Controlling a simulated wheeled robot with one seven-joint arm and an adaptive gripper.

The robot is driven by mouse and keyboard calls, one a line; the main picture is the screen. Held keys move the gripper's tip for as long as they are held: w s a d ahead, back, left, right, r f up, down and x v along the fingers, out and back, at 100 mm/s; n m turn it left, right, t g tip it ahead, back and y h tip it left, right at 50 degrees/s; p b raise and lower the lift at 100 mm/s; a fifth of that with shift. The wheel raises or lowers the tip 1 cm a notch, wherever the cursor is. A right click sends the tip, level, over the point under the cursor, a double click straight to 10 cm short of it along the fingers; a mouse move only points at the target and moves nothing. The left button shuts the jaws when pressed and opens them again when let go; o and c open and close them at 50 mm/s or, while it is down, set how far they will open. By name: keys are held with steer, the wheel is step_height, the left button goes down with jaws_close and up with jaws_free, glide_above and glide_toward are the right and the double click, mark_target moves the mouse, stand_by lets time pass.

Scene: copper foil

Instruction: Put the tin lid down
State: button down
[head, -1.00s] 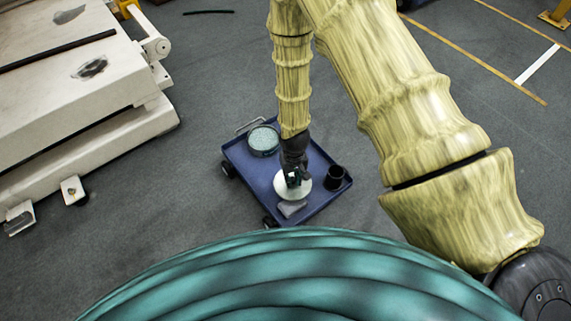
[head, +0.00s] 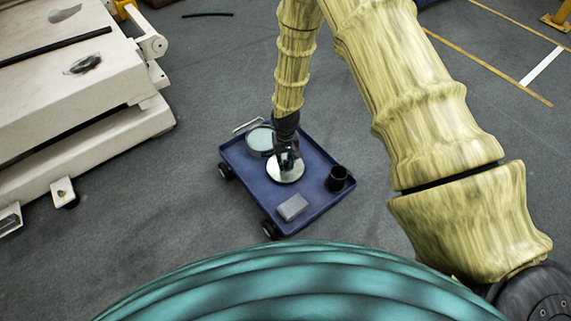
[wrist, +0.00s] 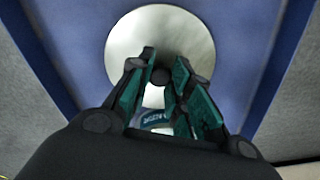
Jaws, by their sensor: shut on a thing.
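The tin lid (head: 285,174) is a round silver disc with a dark knob in its middle. It shows face-on in the wrist view (wrist: 125,45). My gripper (head: 288,161) is shut on the knob, and its teal fingers (wrist: 162,70) close around it in the wrist view. The lid is over the blue cart tray (head: 243,168), just in front of an open round tin (head: 260,140) with pale teal contents. I cannot tell whether the lid touches the tray. Part of the lid is hidden behind my gripper.
A grey block (head: 292,207) lies at the tray's near edge. A black cup (head: 338,179) stands at its right corner. The tray between them and its left part are clear. A large pale machine (head: 75,90) stands on the floor at left.

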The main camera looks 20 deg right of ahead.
steer(key=shift+f, duration=0.45)
steer(key=shift+f, duration=0.15)
steer(key=c, duration=1.3)
jaws_free()
